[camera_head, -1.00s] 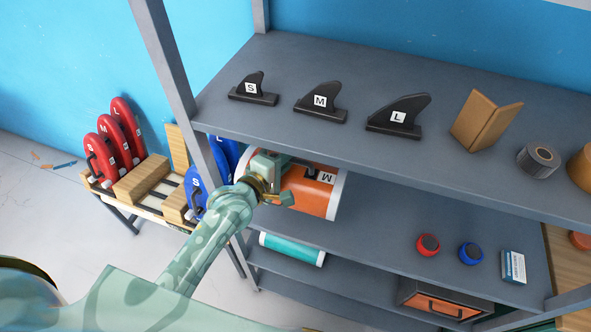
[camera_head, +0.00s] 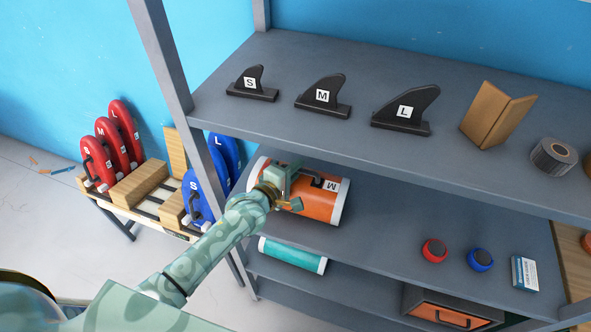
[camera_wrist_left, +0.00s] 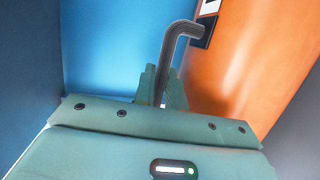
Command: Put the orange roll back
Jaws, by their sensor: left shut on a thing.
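The orange roll (camera_head: 318,203) has white end bands, a dark handle and an M label. It lies sideways at the left end of the middle shelf (camera_head: 385,225), just below the top shelf's front edge. I cannot tell whether it rests on that shelf or hangs slightly clear. My left gripper (camera_head: 287,186) is at the roll's near face, shut on its handle. In the left wrist view the dark bent handle (camera_wrist_left: 178,52) runs up from between the fingers (camera_wrist_left: 162,90), with the orange surface (camera_wrist_left: 245,75) to the right. My right gripper is not in view.
The top shelf (camera_head: 290,75) holds black fins S, M and L, a brown folded piece (camera_head: 497,113) and grey tape (camera_head: 553,157). A teal roll (camera_head: 293,255) lies lower. The middle shelf's centre is clear.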

